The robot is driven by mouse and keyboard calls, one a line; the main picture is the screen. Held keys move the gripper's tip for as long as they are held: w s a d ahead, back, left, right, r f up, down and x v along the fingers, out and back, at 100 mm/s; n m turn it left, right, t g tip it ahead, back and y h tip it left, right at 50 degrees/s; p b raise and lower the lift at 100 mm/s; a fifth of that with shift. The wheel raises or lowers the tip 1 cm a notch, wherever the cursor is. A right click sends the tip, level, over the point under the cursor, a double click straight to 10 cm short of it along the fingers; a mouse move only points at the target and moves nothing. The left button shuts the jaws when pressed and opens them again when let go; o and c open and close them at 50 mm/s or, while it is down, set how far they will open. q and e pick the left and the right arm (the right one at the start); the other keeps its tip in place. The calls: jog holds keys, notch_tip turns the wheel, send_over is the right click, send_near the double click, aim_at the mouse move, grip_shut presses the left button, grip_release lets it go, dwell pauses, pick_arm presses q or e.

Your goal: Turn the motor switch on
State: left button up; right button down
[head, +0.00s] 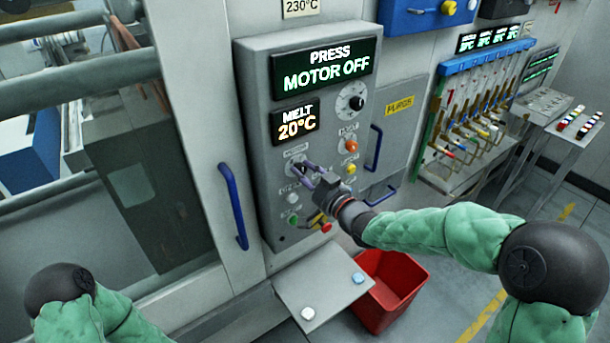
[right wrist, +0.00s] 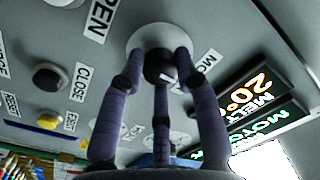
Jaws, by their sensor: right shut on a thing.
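The motor switch is a dark knob on a pale round plate (head: 292,163), on the grey press panel (head: 254,110). In the right wrist view the knob (right wrist: 160,66) sits between the fingers. My right gripper (head: 304,169) is shut on this knob, its purple fingers around it. The fingers hide part of the knob in the head view, so I cannot read its angle there. The press display (head: 324,68) reads MOTOR OFF. My left gripper is out of view; only part of the left arm shows at the lower left.
A melt display (head: 296,123) reads 20°C. A black dial (head: 355,103), orange button (head: 351,146), yellow button (head: 350,168) and green button (head: 293,219) are close by. Blue handles (head: 232,205) flank the panel. A red bin (head: 398,268) and grey shelf (head: 322,283) lie below.

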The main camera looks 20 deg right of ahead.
jog(key=m, duration=0.3)
jog(key=shift+m, duration=2.1)
jog(key=c, duration=0.9)
grip_release()
jog(key=v, duration=1.2)
jog(key=shift+f, duration=0.1)
